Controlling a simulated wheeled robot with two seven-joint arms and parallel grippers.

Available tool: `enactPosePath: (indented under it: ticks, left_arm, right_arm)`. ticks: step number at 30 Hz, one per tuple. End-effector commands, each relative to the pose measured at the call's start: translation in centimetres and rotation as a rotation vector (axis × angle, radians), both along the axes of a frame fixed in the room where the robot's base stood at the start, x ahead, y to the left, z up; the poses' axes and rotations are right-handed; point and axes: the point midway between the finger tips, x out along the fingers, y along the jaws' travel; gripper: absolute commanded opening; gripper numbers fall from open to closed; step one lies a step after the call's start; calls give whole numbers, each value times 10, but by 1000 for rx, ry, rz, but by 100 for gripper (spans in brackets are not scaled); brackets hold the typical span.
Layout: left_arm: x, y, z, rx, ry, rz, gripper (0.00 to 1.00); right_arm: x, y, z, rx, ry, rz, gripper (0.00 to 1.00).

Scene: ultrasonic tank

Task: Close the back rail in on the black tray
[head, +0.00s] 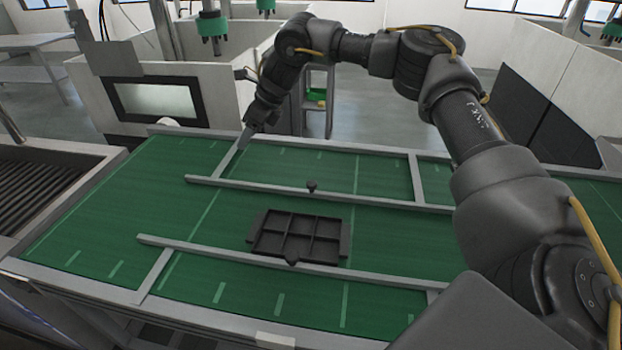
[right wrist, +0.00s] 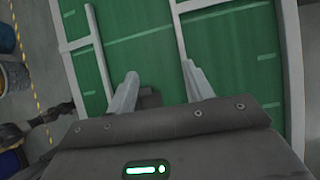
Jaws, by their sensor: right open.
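The black tray (head: 297,238), divided into several compartments, lies on the green belt in the head view. The grey back rail (head: 350,198) runs behind it, with a dark knob (head: 312,186) on it. A strip of green shows between tray and back rail. The front rail (head: 210,250) runs along the tray's near side, with another dark knob (head: 292,262) there. My right gripper (head: 243,141) is behind the back rail, near its left cross arm and away from the knob. In the right wrist view its fingers (right wrist: 160,82) are apart, with no held object visible.
Grey cross arms, including the right one (head: 416,178), join the rails to the table's sides. A ribbed dark roller bed (head: 40,185) lies at the left. A machine with a screen (head: 155,100) stands behind. Green belt is bare at the left.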

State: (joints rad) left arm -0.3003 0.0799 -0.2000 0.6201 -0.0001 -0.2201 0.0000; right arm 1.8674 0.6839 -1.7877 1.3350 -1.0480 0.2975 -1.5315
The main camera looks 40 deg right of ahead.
Motion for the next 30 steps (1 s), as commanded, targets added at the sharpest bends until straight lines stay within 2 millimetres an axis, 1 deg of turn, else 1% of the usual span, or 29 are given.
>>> enactPosePath:
  ticks: [1, 2, 3, 5, 6, 7, 9, 12, 17, 20, 23, 30]
  left_arm:
    - [0, 0, 0, 0, 0, 0, 52]
    - [0, 0, 0, 0, 0, 0, 52]
    - [0, 0, 0, 0, 0, 0, 52]
    - [0, 0, 0, 0, 0, 0, 52]
    - [0, 0, 0, 0, 0, 0, 52]
    - [0, 0, 0, 0, 0, 0, 52]
    - [0, 0, 0, 0, 0, 0, 52]
    - [0, 0, 0, 0, 0, 0, 52]
    - [0, -1, 0, -1, -1, 0, 52]
    - [0, -1, 0, -1, -1, 0, 52]
    - [0, 0, 0, 0, 0, 0, 52]
    - [0, 0, 2, 0, -1, 0, 52]
  right_arm:
    - [-8, -32, -6, -73, 82, -110, 52]
    - [-16, -51, -15, -112, 141, -184, 52]
    - [-28, -73, -27, -156, 217, -274, 52]
    - [-47, -101, -45, -208, 320, -401, 52]
    - [-59, -117, -51, -236, 380, -489, 52]
    - [-66, -125, -52, -248, 416, -550, 52]
    - [-77, -131, -51, -253, 469, -646, 52]
    - [-81, -132, -52, -245, 494, -720, 52]
    - [-81, -131, -52, -236, 498, -748, 52]
    - [-81, -131, -56, -236, 499, -746, 52]
    - [-82, -131, -67, -236, 501, -745, 52]
    - [-83, -131, -112, -234, 502, -747, 52]
